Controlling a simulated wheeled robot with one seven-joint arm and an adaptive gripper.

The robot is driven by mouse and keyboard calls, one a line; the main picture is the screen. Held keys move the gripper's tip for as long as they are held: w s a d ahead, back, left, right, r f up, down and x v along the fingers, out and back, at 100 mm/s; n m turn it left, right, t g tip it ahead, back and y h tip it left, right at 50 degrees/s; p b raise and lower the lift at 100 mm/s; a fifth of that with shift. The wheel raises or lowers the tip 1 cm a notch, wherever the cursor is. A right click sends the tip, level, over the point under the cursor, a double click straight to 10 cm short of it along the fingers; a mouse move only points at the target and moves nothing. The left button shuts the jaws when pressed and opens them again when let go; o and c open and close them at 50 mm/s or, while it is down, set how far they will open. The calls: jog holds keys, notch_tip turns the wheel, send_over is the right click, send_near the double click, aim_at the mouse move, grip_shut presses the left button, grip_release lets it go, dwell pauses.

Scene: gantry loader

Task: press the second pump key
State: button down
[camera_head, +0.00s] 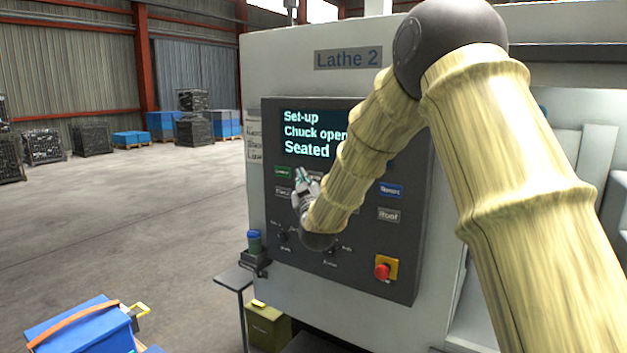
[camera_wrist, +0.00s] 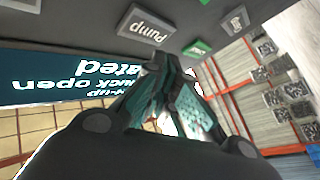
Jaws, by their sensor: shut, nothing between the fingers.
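The control panel (camera_head: 365,255) of the lathe has several labelled keys. In the wrist view a grey key marked Pump (camera_wrist: 148,27) appears upside down, just beyond my fingertips and to their left. In the head view a grey key (camera_head: 283,192) lies below the green key (camera_head: 283,172); its label is too small to read surely. My gripper (camera_head: 307,174) is shut and empty at the panel's upper left keys, partly covering the key row. It also shows in the wrist view (camera_wrist: 168,62). I cannot tell whether the fingertips touch the panel.
The screen (camera_head: 312,120) reads "Set-up, Chuck open, Seated". A blue key (camera_head: 390,190), a grey Roof key (camera_head: 388,215) and a red stop button (camera_head: 382,271) sit right of my wrist. A small shelf (camera_head: 234,278) juts out at lower left. The floor at left is open.

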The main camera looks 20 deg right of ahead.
jog(key=s+a, duration=0.2)
jog(key=a, duration=0.1)
jog(key=shift+s+b, duration=0.25)
jog(key=shift+b, duration=0.15)
dwell(0.5)
